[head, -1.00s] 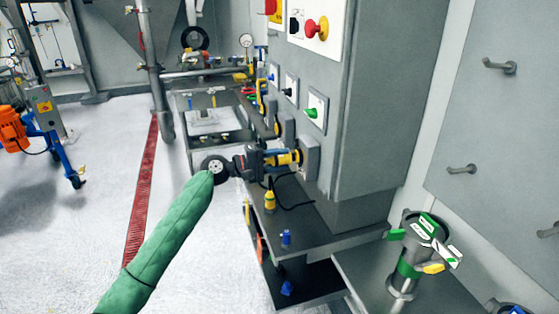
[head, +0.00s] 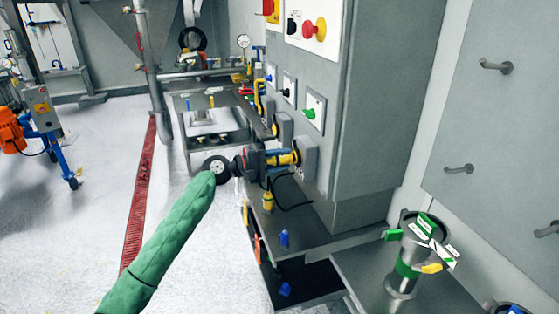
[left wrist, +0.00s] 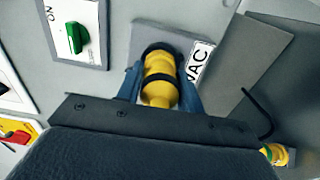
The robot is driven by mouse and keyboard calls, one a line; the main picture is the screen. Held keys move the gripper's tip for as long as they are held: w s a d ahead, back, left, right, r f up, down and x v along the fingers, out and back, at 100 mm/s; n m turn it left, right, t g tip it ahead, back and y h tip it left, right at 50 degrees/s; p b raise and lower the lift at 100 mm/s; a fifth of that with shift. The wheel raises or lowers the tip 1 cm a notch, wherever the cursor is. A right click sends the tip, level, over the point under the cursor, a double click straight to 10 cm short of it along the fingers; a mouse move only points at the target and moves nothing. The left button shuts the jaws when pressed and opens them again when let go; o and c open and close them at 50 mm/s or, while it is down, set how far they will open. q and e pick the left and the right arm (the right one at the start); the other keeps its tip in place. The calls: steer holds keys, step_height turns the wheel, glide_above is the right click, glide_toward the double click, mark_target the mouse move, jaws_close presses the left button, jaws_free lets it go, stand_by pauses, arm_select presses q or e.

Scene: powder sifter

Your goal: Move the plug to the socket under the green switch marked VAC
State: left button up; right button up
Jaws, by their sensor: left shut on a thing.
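The yellow plug (head: 284,159) with black bands is in my left gripper (head: 270,160), at the grey socket (head: 307,158) on the cabinet side. The green switch (head: 310,113) is above that socket. In the left wrist view my left gripper's fingers (left wrist: 158,92) are shut on both sides of the plug (left wrist: 158,78). The plug's black far end meets the socket plate (left wrist: 143,32), lined up with it; how deep it sits is hidden. The VAC label (left wrist: 199,62) is beside the plug, and the green switch (left wrist: 77,38) is at upper left. My right gripper is out of view.
Other switches and sockets line the cabinet (head: 375,100) farther back. A yellow item (head: 267,201) and a black cable (head: 293,206) are at the shelf below my gripper. A red emergency knob (head: 320,30) is above. A metal post with green tags (head: 410,262) stands at right.

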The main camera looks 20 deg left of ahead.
arm_select(q)
steer(key=shift+w+d, duration=0.1)
steer(key=shift+d, duration=0.05)
steer(key=shift+w+d, duration=0.1)
steer(key=shift+d, duration=0.1)
stand_by(0.3)
steer(key=o, duration=1.3)
steer(key=shift+o, duration=0.2)
